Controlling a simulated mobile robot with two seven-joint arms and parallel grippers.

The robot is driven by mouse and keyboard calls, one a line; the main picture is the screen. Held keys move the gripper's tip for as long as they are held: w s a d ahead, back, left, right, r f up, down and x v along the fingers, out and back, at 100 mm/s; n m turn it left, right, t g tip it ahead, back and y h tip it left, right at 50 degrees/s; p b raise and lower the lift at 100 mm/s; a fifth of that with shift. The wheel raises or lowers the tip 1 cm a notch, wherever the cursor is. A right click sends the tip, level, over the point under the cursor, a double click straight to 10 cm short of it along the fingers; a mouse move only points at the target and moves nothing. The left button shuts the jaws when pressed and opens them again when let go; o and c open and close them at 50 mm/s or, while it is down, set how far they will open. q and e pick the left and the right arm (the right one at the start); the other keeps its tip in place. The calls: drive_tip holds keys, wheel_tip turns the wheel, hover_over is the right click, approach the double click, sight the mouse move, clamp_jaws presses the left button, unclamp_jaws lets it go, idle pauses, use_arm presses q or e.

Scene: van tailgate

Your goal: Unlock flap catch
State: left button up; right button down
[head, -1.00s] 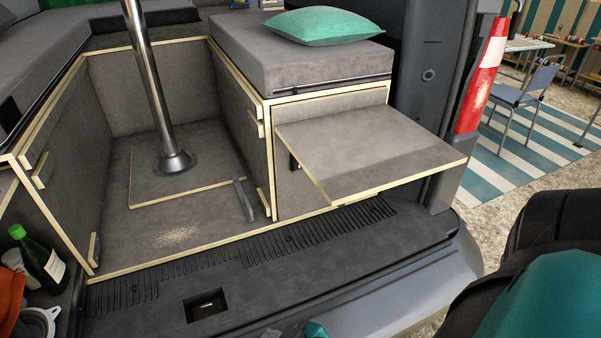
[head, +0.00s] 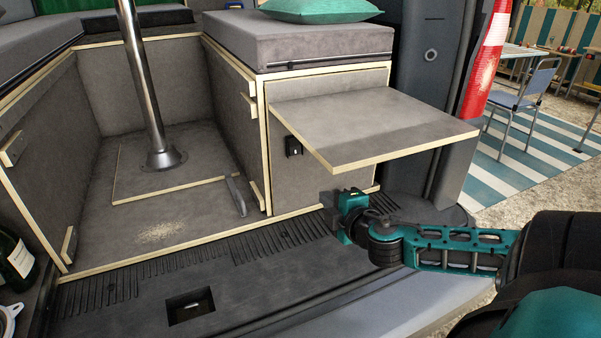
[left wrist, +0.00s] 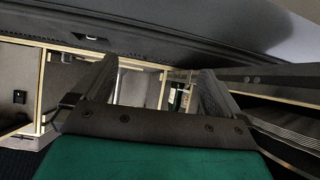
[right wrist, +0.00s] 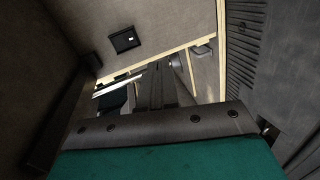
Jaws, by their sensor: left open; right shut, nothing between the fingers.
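The flap (head: 370,128) sticks out level from the grey cabinet front (head: 310,179) under the cushioned bench. A small black catch (head: 292,146) sits on the cabinet front below the flap's left edge. The catch also shows in the right wrist view (right wrist: 124,39), up and left of the fingertips. My right gripper (head: 337,195) is low in front of the cabinet, below the flap and right of the catch, apart from it. Its fingers (right wrist: 157,85) are shut and empty. My left gripper (left wrist: 160,85) is open and empty in its wrist view; it is outside the head view.
A metal table leg (head: 146,90) stands on the van floor at left. The ribbed sill (head: 120,300) with a recessed latch (head: 190,306) runs along the front. A green bottle (head: 14,258) stands at far left. A chair (head: 524,98) is outside at right.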

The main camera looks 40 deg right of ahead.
drive_tip(key=shift+n+t+h, duration=0.3)
drive_tip(key=shift+n+t, duration=0.4)
drive_tip(key=shift+n, duration=0.1)
drive_tip(key=r, duration=0.1)
drive_tip(key=w+r, duration=0.1)
drive_tip(key=d+r, duration=0.1)
drive_tip(key=shift+w+r+b, duration=0.25)
drive_tip(key=shift+w+b, duration=0.1)
drive_tip(key=shift+w, duration=0.05)
drive_tip(key=shift+w, duration=0.1)
drive_tip(key=b, duration=0.3)
approach(295, 154)
drive_tip(key=x, duration=0.4)
drive_tip(key=shift+w+d, duration=0.25)
drive_tip(key=shift+w, duration=0.1)
drive_tip(key=shift+w+d+f, duration=0.1)
drive_tip(key=shift+w+d, duration=0.1)
drive_tip(key=shift+w, duration=0.45)
drive_tip(key=shift+w+d+f+b, duration=0.1)
drive_tip(key=shift+w+b, duration=0.2)
drive_tip(key=shift+w, duration=0.1)
